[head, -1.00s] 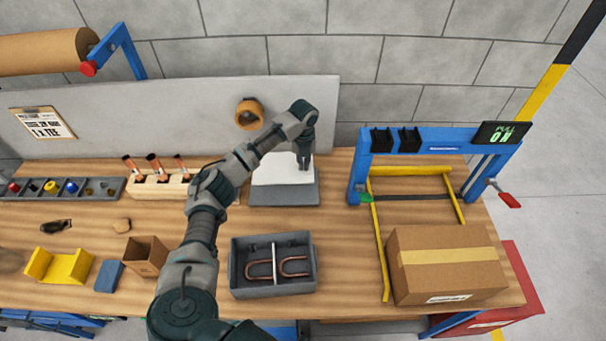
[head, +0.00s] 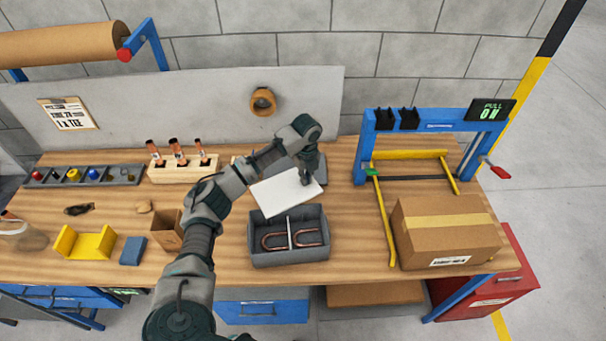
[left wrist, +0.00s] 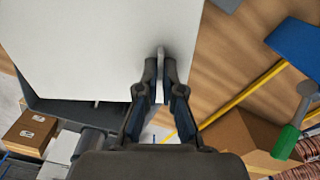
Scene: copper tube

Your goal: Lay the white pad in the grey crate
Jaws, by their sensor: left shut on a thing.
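The white pad (head: 280,194) hangs from my left gripper (head: 306,180) above the bench, tilted, just behind the grey crate. In the left wrist view the pad (left wrist: 95,40) fills the upper left, and the fingers of my left gripper (left wrist: 160,95) are shut on a thin upright part of it. The grey crate (head: 290,258) stands near the bench's front edge, with copper U-shaped tubes (head: 273,241) on both sides of a light divider. In the left wrist view the pad covers most of the crate (left wrist: 75,112). My right gripper is not in view.
A grey tray (head: 283,165) lies behind the pad. A wooden block with copper fittings (head: 180,171) is at the left. A blue frame (head: 368,150) with yellow rails and a cardboard box (head: 447,230) stand at the right. A small open box (head: 167,232) is left of the crate.

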